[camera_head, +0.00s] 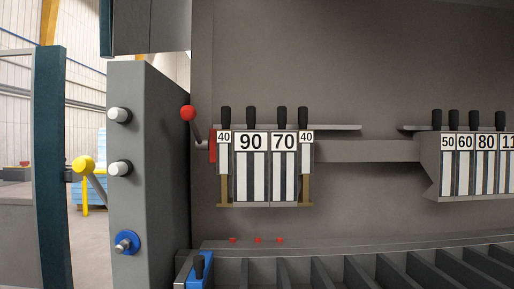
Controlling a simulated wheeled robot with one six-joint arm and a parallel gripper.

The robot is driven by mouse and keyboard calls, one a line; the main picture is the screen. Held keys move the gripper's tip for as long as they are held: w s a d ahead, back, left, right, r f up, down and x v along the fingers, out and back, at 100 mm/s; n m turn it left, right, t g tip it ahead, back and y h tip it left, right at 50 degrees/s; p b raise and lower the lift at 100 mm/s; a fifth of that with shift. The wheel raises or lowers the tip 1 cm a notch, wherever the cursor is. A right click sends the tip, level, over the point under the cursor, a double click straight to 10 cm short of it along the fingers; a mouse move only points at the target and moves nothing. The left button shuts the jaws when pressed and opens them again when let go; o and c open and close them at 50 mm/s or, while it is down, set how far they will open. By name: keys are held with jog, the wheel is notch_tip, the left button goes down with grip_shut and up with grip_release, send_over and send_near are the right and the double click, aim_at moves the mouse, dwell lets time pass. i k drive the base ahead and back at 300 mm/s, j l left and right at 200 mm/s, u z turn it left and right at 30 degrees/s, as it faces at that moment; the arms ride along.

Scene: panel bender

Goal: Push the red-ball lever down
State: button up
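The red-ball lever (188,113) is left of centre in the head view. Its red ball sits at the upper left end of a thin grey arm (197,130). The arm slopes down to the right to a red plate (212,146) at the left end of the numbered block. The lever points up and to the left. My gripper is not in the view, so nothing of mine is seen touching the lever.
A grey post (150,190) with white knobs stands close left of the lever. A yellow-ball lever (83,165) is farther left. Numbered tool segments (265,165) with black handles are just right. A blue block (198,270) is below. Space directly beneath the red ball looks clear.

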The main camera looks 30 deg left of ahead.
aim_at(188, 114)
jog(key=u, duration=1.8)
